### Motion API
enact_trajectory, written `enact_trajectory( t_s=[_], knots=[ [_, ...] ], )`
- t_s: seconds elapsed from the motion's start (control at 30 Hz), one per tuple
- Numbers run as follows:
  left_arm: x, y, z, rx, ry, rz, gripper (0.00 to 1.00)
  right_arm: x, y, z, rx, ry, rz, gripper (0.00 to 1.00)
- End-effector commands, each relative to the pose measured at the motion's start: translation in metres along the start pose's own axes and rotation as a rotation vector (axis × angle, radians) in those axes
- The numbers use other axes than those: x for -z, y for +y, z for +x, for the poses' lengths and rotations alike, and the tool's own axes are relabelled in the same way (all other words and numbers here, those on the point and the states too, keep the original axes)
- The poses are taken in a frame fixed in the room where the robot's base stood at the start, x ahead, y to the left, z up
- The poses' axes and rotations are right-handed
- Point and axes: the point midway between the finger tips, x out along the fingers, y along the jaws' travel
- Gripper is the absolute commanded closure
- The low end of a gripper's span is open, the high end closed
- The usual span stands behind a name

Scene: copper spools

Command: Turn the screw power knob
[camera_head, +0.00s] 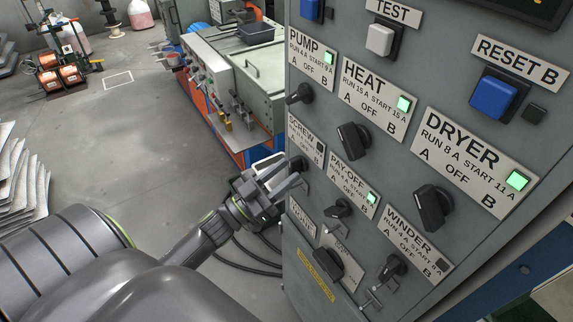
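The grey control panel (316,104) stands at the right of the head view with several labelled dark knobs. The screw label (305,139) is on its left edge, and the small lamp beside it is dark. The dark screw knob (298,163) is just below the label, partly hidden by my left gripper. My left gripper (290,172) reaches in from the lower left with its fingertips at this knob. Whether the fingers are closed on the knob or only beside it cannot be told. My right gripper is not in view.
The pay-off knob (338,209), heat knob (353,141) and pump knob (299,94) are close by on the panel. Lamps for pump, heat, dryer and pay-off are green. A grey machine (262,82) stands behind. Open floor (140,130) lies at left.

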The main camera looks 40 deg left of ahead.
Motion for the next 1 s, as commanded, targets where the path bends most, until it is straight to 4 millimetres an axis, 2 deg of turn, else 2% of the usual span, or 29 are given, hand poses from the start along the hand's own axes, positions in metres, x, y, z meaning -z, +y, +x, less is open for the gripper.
enact_trajectory(
  t_s=[0.13, 0.43, 0.7, 1.0],
  knots=[
    [0.0007, -0.0001, 0.0104, 0.0, 0.0, 0.0, 0.65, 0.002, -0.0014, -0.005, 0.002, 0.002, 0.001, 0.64],
    [-0.0005, 0.0, 0.0115, 0.0, -0.001, 0.0, 0.65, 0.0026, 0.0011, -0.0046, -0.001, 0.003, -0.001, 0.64],
    [-0.0004, 0.0, 0.0113, 0.0, -0.001, 0.0, 1.0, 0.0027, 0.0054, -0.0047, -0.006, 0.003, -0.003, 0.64],
    [-0.0007, -0.0002, 0.011, -0.008, -0.001, 0.018, 1.0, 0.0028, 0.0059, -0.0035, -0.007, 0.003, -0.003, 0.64]
  ],
)
